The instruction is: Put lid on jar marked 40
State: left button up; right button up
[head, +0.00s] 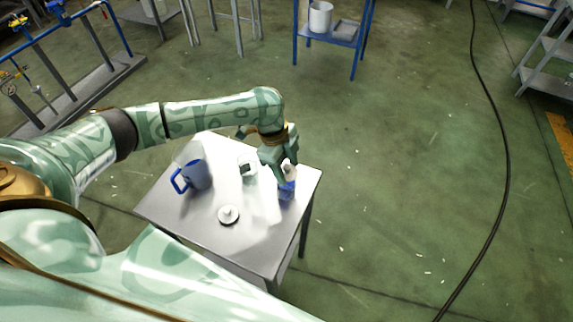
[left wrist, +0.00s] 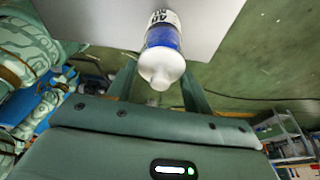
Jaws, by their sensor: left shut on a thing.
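A jar with a blue band (head: 287,188) stands near the right edge of the small metal table (head: 188,222). In the left wrist view the jar (left wrist: 163,36) has dark marks on its white part that look like 40. A white lid with a knob (left wrist: 160,70) is at the jar's top, between my left fingers; it shows in the head view (head: 289,169) too. My left gripper (head: 286,166) is shut on this lid from above. I cannot tell whether the lid is fully seated. Another white knobbed lid (head: 228,214) lies on the table. My right gripper is not in view.
A whitish-green jar (head: 247,169) stands between the mug and my left gripper. The table's front is bare around the loose lid. A blue-framed cart (head: 333,34) stands farther back.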

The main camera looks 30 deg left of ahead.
pick_arm(q)
jog(key=shift+p, duration=0.85)
dwell(0.7)
jog(key=shift+f+p, duration=0.35)
jog(key=shift+f, duration=0.1)
dwell(1.3)
jog(key=o, duration=1.5)
notch_tip(320, 180, up, 7)
jog(key=p, duration=0.7)
jog(key=shift+p, duration=0.35)
